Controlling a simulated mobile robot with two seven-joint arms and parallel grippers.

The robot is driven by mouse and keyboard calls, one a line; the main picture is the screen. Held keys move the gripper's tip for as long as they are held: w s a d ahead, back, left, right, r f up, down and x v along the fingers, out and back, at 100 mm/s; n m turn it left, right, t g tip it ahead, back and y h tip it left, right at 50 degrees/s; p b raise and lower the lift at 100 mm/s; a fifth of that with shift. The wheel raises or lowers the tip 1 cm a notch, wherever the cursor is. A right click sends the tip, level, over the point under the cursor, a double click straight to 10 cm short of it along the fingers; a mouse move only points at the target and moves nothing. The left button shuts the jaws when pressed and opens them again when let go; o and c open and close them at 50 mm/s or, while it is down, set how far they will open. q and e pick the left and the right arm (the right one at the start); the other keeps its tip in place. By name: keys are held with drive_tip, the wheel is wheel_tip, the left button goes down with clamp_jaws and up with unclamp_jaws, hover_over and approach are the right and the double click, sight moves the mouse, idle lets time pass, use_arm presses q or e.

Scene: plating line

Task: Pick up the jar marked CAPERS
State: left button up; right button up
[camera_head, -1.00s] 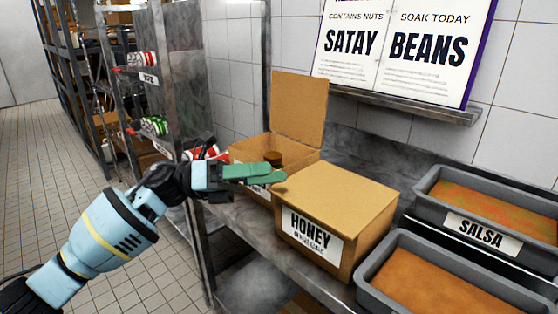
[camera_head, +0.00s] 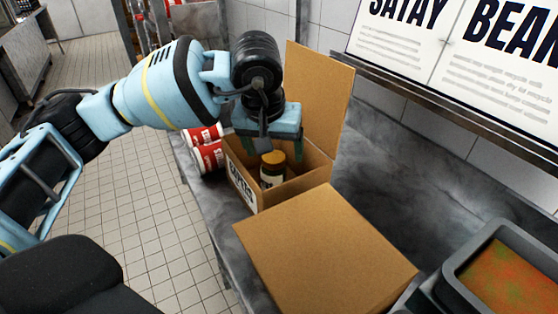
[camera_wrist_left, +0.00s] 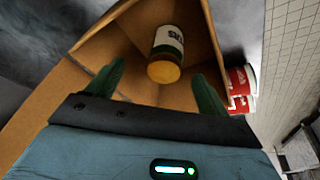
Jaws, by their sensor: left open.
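A jar (camera_head: 272,175) with a dark body, a pale label and an orange-brown lid stands in an open cardboard box (camera_head: 243,187). In the left wrist view the jar (camera_wrist_left: 169,42) shows its label only in part, and I cannot read the whole word. The box's front label is also only partly readable. My left gripper (camera_head: 273,152) points down over the open box, its green fingers apart on either side of the jar's lid. In the left wrist view the jar lies between and beyond the fingertips (camera_wrist_left: 163,80), not gripped. My right gripper is not in view.
The open box's raised flap (camera_head: 315,100) stands behind the gripper. A grey tub (camera_head: 470,262) of food is at the right. The metal counter (camera_head: 390,180) is clear behind the closed box.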

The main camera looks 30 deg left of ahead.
sight(273, 158)
use_arm(q)
drive_tip(key=shift+a+f, duration=0.1)
drive_tip(key=shift+a, duration=0.7)
drive_tip(key=shift+w+d+f+y, duration=0.1)
drive_tip(key=shift+w+f+y, duration=0.15)
drive_tip(key=shift+y, duration=0.05)
drive_tip(key=shift+f, duration=0.7)
drive_tip(key=shift+w+d+x, duration=0.1)
drive_tip(key=shift+w+x, duration=0.05)
drive_tip(key=shift+x, duration=0.85)
drive_tip(key=shift+w+d+x, duration=0.1)
drive_tip(key=shift+w+x, duration=0.05)
drive_tip(key=shift+x, duration=0.85)
drive_tip(key=shift+w+d+x, duration=0.1)
drive_tip(key=shift+w+x, duration=0.05)
drive_tip(key=shift+x, duration=0.85)
drive_tip(key=shift+a+r, duration=0.1)
drive_tip(key=shift+a, duration=0.1)
drive_tip(key=c, duration=1.3)
drive_tip(key=shift+o, duration=0.2)
wheel_tip(273, 158, up, 10)
drive_tip(key=shift+r, duration=0.1)
